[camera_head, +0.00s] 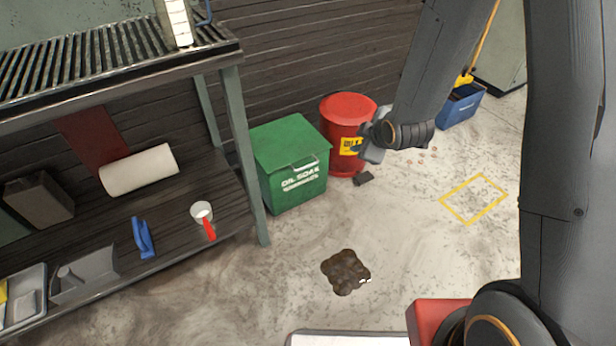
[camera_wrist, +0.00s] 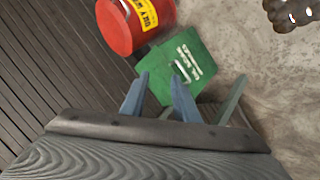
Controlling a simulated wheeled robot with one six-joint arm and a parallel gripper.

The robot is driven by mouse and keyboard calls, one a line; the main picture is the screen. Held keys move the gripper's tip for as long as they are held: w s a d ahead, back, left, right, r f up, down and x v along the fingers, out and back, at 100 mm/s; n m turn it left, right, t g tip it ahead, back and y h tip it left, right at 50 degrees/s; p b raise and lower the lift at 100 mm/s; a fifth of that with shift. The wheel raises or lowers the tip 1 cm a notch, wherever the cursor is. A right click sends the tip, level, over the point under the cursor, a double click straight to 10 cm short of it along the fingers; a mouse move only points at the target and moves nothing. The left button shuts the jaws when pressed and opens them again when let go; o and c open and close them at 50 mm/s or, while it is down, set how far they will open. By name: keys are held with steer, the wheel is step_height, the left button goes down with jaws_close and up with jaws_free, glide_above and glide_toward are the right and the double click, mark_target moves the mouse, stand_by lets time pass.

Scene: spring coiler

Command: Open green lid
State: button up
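The green bin (camera_head: 296,190) reads "OIL SOAK" on its front and stands on the floor beside the shelf. Its green lid (camera_head: 288,140) is shut, with a handle (camera_head: 305,166) at the front edge. In the wrist view the green bin (camera_wrist: 190,60) lies beyond the fingertips, and its pale-edged handle (camera_wrist: 180,72) shows. My gripper (camera_head: 370,148) is right of the bin in the head view, overlapping the red can. In the wrist view my gripper (camera_wrist: 160,78) has its two fingers apart with nothing between them. They appear clear of the lid; the exact gap is unclear.
A red can (camera_head: 347,112) with a yellow label stands right of the bin. The shelf (camera_head: 232,140) stands close on the left, its leg near the bin. A dark spill (camera_head: 345,272) lies on the floor in front. A blue bucket (camera_head: 460,105) is farther right.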

steer(key=w+a+f+n+t+y+b, duration=0.1)
steer(key=w+a+f+n+b, duration=0.25)
steer(key=f, duration=0.35)
steer(key=w+a+f+n+t+y+b, duration=0.1)
steer(key=w+a+f+n+y+b, duration=0.1)
steer(key=f+b, duration=0.35)
steer(key=n+t+y+b, duration=0.25)
steer(key=n+b, duration=0.25)
steer(key=b, duration=0.4)
glide_toward(308, 167)
steer(key=x, duration=0.4)
steer(key=shift+m+y, duration=0.25)
steer(key=shift+y, duration=0.1)
steer(key=b+x, duration=0.3)
steer(key=x, duration=0.3)
steer(key=shift+w+f, duration=0.25)
steer(key=shift+w, duration=0.05)
jaws_close()
